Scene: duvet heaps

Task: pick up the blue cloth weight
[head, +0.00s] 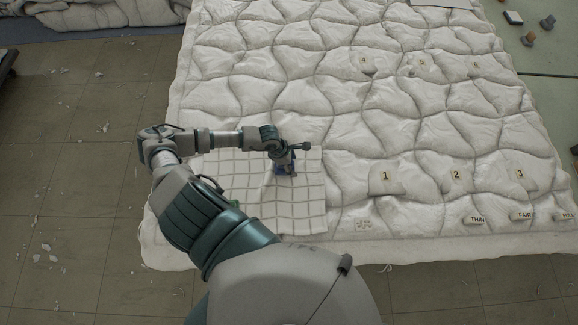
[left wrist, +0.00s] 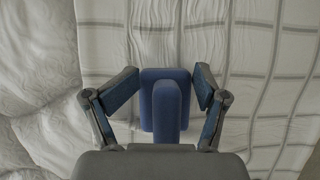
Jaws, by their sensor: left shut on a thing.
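The blue cloth weight (left wrist: 165,103) is a blue block with a raised upright grip, seen between my fingers in the left wrist view. In the head view a bit of the blue cloth weight (head: 283,170) shows under my left gripper (head: 287,163), over the checked cloth (head: 300,215). My left gripper (left wrist: 167,90) is shut on the weight, with one finger at each side of its grip. The gripper hides most of the weight in the head view. I cannot tell whether it touches the cloth. My right gripper is not in view.
The quilted white duvet (head: 400,125) spreads under the cloth and to the right. Number tags 1 (head: 386,177), 2 (head: 455,175) and 3 (head: 520,174) lie on it. Labels, such as THIN (head: 475,219), lie near its front edge. Small blocks (head: 528,39) sit at the far right.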

